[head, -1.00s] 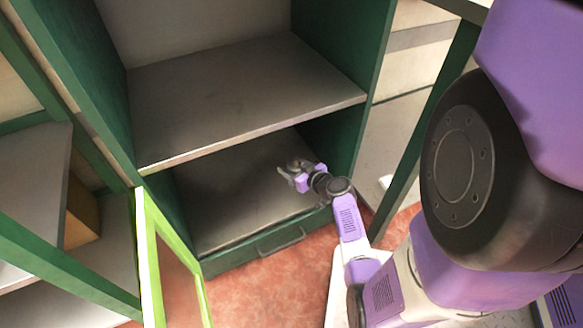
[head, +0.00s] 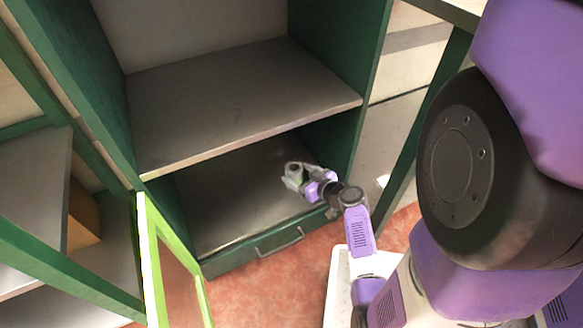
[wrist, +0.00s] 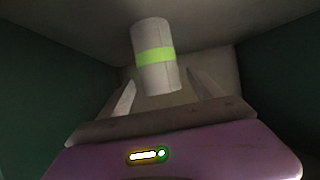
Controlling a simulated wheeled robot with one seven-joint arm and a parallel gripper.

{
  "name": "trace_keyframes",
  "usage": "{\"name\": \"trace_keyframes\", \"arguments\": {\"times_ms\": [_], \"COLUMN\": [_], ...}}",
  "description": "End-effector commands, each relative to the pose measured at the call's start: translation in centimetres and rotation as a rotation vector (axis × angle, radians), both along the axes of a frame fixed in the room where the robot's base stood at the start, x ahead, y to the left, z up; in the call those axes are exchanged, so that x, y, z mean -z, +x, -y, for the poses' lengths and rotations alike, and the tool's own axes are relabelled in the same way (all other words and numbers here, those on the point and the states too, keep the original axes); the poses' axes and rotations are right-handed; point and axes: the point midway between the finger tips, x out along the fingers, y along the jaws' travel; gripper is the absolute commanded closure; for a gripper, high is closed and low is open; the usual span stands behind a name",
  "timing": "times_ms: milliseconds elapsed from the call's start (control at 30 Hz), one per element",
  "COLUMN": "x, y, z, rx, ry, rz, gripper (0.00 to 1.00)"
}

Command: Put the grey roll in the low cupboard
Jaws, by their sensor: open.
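The grey roll (wrist: 155,70) has a bright green band and shows in the wrist view between and beyond the two fingers. In the head view it is a small pale shape with a bit of green (head: 294,172) at the end of my arm. My gripper (wrist: 166,95) is open, with a finger on either side of the roll; I cannot tell if either touches it. In the head view my gripper (head: 297,178) is inside the low cupboard (head: 225,205), beneath the middle shelf. Whether the roll rests on the cupboard floor is unclear.
The middle shelf (head: 240,100) hangs above my gripper, and green side walls close in the space. A light-green framed door (head: 160,260) stands open at the left. A drawer with a handle (head: 280,242) is below. Another shelf unit with an orange-brown box (head: 83,220) is at far left.

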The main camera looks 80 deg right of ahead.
Motion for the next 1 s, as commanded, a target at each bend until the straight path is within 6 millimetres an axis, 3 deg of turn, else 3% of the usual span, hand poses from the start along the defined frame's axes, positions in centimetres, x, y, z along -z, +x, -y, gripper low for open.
{"name": "trace_keyframes", "arguments": {"times_ms": [300,433,533,667,767,867,1000], "x": [-2.1,-2.2,-1.6,-0.4,-0.4,-1.4,-4.5], "y": [-3.7,-4.0,-3.2,-1.4,-0.7,-1.0,-1.9], "z": [-3.1,-3.9,-6.0,-11.8,-17.1,-21.8,-27.3], "rx": [0.000,-0.004,-0.021,-0.062,-0.097,-0.134,-0.203], "ry": [0.001,0.004,0.029,0.083,0.105,0.098,0.058], "rz": [-0.001,-0.003,-0.024,-0.086,-0.140,-0.178,-0.188], "gripper": [0.25,0.25,0.25,0.25,0.25,0.25,0.25]}}
